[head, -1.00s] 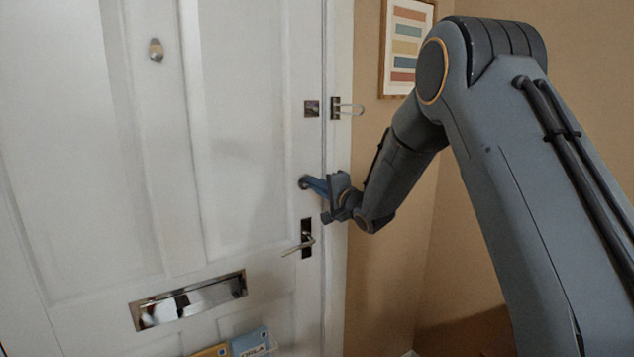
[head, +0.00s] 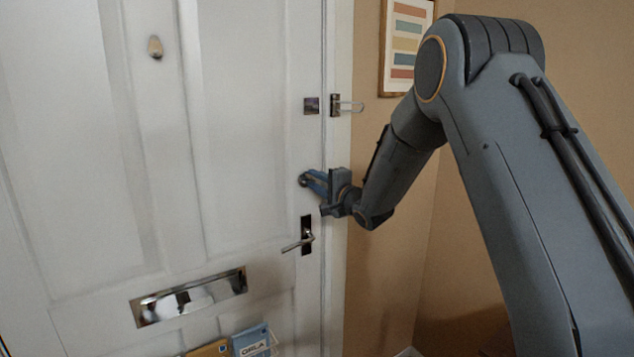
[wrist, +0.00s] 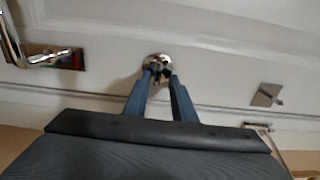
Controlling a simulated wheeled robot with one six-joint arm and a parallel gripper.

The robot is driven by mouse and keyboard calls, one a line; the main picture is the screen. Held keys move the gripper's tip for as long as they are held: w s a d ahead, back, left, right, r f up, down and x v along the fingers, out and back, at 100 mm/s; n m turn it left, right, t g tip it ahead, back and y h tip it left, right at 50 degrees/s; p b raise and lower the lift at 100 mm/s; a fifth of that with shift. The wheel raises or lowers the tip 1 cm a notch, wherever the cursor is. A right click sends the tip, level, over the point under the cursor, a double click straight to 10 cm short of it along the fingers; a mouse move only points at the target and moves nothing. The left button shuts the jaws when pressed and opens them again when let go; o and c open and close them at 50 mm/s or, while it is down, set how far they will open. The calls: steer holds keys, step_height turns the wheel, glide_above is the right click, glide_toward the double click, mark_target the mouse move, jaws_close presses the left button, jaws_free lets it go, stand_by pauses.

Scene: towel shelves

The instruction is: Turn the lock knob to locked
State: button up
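The lock knob (wrist: 158,60) is a small round chrome fitting on the white door, with a dark middle part. It shows in the wrist view at upper middle and in the head view (head: 303,181) near the door's right edge, above the lever handle. My gripper (wrist: 161,73) has its two blue fingers at the knob, one on each side of its middle part, and looks shut on it. In the head view my gripper (head: 310,182) reaches the knob from the right. The fingers partly hide the knob, so its exact angle is unclear.
A lever handle (head: 305,242) sits below the knob. A metal plate (head: 312,106) and a bar latch (head: 346,107) are above it. A letter slot (head: 188,297) is lower left and a peephole cover (head: 155,47) upper left. A striped picture (head: 407,45) hangs on the wall.

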steer(key=shift+f, duration=0.2)
steer(key=shift+s+d, duration=0.1)
steer(key=shift+d, duration=0.05)
steer(key=shift+s+d, duration=0.2)
steer(key=b+v, duration=0.2)
steer(key=v, duration=0.5)
steer(key=shift+b, duration=0.3)
